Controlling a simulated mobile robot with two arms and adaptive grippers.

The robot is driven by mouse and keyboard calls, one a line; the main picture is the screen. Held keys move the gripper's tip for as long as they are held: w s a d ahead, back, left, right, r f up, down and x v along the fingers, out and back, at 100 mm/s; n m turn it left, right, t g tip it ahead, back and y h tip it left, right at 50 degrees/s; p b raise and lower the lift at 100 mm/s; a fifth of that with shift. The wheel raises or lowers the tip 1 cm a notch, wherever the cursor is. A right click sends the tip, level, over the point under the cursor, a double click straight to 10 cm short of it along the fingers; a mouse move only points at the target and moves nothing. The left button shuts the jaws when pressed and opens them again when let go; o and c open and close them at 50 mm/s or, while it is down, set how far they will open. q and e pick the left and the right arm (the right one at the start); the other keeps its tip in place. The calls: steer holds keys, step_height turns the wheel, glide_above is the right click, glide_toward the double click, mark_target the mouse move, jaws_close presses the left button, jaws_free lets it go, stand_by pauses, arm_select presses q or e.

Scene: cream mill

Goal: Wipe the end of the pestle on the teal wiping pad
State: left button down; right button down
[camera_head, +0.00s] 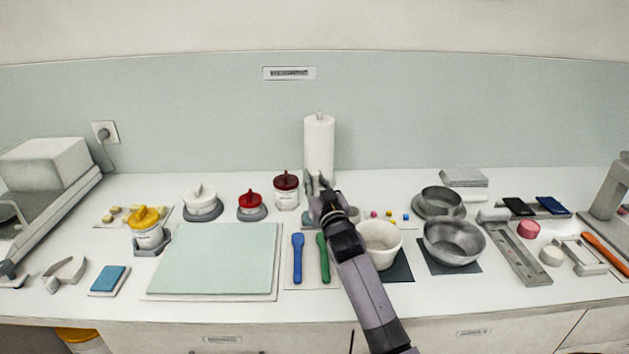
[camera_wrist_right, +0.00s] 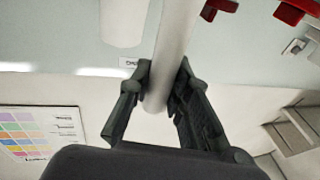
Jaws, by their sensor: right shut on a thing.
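My right gripper (camera_head: 318,188) is above the worktop at the middle, in front of the paper towel roll. In the right wrist view (camera_wrist_right: 160,82) its fingers are shut on a pale, smooth rod, the pestle (camera_wrist_right: 174,40). In the head view the gripper and arm mostly hide the pestle, and I cannot make out its working end. The teal wiping pad (camera_head: 109,279) looks blue-teal and lies on a small white base at the front left, well away from the gripper. My left gripper is not in view.
A cream mortar (camera_head: 381,240) stands right of my arm. Blue (camera_head: 297,258) and green (camera_head: 322,258) spatulas lie left of it. A large pale slab (camera_head: 215,258) lies between them and the pad. A yellow-lidded jar (camera_head: 148,230) stands behind the pad. The paper towel roll (camera_head: 319,142) stands behind the gripper.

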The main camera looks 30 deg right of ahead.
stand_by(0.4)
steer(key=shift+s+d+p, duration=0.35)
steer(key=shift+d, duration=0.15)
steer(key=shift+p, duration=0.35)
steer(key=shift+w+a, duration=0.65)
steer(key=shift+a, duration=0.35)
steer(key=shift+s+d, duration=0.65)
steer(key=shift+d, duration=0.35)
steer(key=shift+p, duration=0.5)
stand_by(0.5)
steer(key=shift+r, duration=0.1)
